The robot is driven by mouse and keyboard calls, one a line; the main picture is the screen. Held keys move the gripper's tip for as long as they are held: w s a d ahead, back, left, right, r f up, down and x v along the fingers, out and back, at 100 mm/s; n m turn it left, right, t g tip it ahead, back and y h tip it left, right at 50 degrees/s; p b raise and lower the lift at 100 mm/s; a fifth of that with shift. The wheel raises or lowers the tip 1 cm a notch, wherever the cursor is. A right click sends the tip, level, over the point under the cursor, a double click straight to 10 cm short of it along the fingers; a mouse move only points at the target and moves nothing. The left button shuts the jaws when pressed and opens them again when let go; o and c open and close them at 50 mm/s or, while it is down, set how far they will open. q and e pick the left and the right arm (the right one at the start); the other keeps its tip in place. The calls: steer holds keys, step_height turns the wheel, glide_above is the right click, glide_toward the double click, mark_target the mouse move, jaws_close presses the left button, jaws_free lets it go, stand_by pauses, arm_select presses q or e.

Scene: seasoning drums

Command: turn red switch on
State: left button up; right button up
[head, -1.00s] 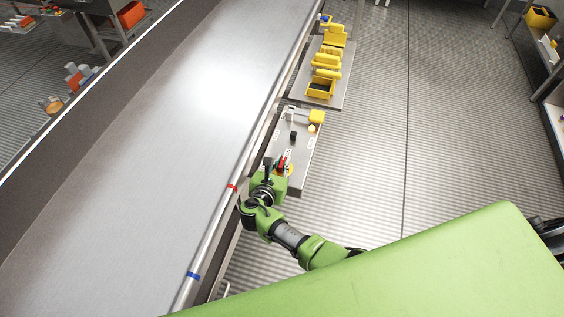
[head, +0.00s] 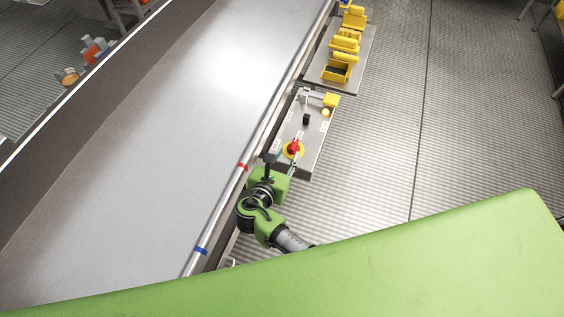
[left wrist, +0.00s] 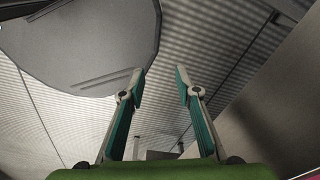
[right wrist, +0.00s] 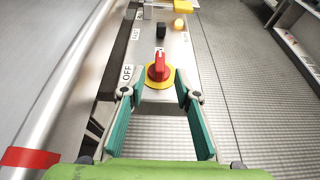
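The red switch (head: 294,146) is a rotary knob on a yellow round base, at the near end of a grey control panel (head: 312,135). In the right wrist view the red switch (right wrist: 159,68) stands just beyond my fingertips, its handle pointing roughly away from me, with an OFF label to its left. My right gripper (right wrist: 160,82) is open and empty, its fingers spread on either side of the near part of the switch's base. In the head view my right gripper (head: 280,162) is just short of the switch. My left gripper (left wrist: 158,72) is open and empty, away from the panel.
A black knob (right wrist: 161,30) and a yellow round button (right wrist: 179,23) are farther along the panel. A metal conveyor (head: 180,130) with a side rail (head: 222,198) runs along the left. Yellow parts (head: 346,42) stand on a tray beyond. Floor to the right is clear.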

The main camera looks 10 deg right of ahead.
steer(key=v, duration=0.4)
steer(key=shift+s+r, duration=0.1)
stand_by(0.5)
